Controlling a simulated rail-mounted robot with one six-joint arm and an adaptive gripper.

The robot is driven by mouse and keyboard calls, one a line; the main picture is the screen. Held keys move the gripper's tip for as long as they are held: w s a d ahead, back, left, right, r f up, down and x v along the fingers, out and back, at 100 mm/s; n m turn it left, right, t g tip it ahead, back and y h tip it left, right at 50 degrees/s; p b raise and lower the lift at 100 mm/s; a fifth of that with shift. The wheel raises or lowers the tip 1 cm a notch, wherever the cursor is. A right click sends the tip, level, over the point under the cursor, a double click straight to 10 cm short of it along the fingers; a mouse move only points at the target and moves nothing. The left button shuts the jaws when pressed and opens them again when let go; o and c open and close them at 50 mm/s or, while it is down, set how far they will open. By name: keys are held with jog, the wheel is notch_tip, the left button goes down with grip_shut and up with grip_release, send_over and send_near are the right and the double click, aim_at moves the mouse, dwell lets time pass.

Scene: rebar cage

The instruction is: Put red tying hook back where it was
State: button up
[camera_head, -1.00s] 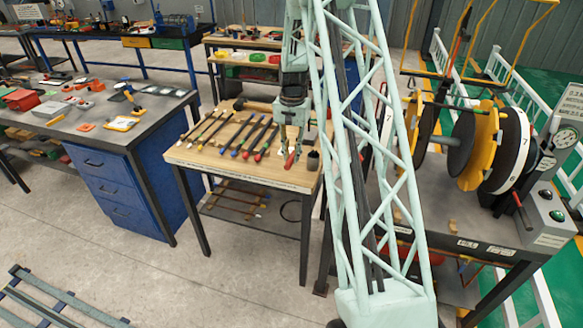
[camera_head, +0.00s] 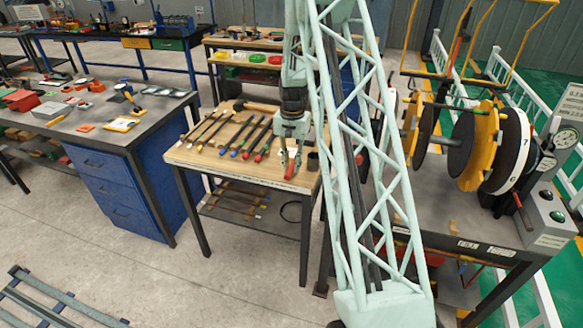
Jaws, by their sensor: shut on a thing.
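The red tying hook (camera_head: 291,171) shows as a red handle over the right front part of the small wooden-topped table (camera_head: 215,167). My gripper (camera_head: 291,158) points down and is shut on it. The handle stands steeply tilted, and its lower end appears close to the tabletop; I cannot tell whether it touches. The hook's metal part is hidden by my gripper. Several long-handled tools (camera_head: 239,137) lie side by side on the table to the left, with blue, green and red ends.
A dark cup (camera_head: 312,161) stands just right of the hook. My pale lattice arm structure blocks the view further right. A reel stand with yellow-and-black discs (camera_head: 473,145) is at the right. A blue drawer bench (camera_head: 108,185) stands to the left. The table's front left is bare.

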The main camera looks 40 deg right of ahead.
jog(key=shift+f, duration=0.25)
jog(key=shift+f, duration=0.1)
jog(key=o, duration=0.8)
jog(key=shift+o, duration=0.2)
notch_tip(320, 180, up, 12)
jog(key=shift+p, duration=0.3)
dwell(0.3)
jog(key=shift+r, duration=0.2)
dwell(0.4)
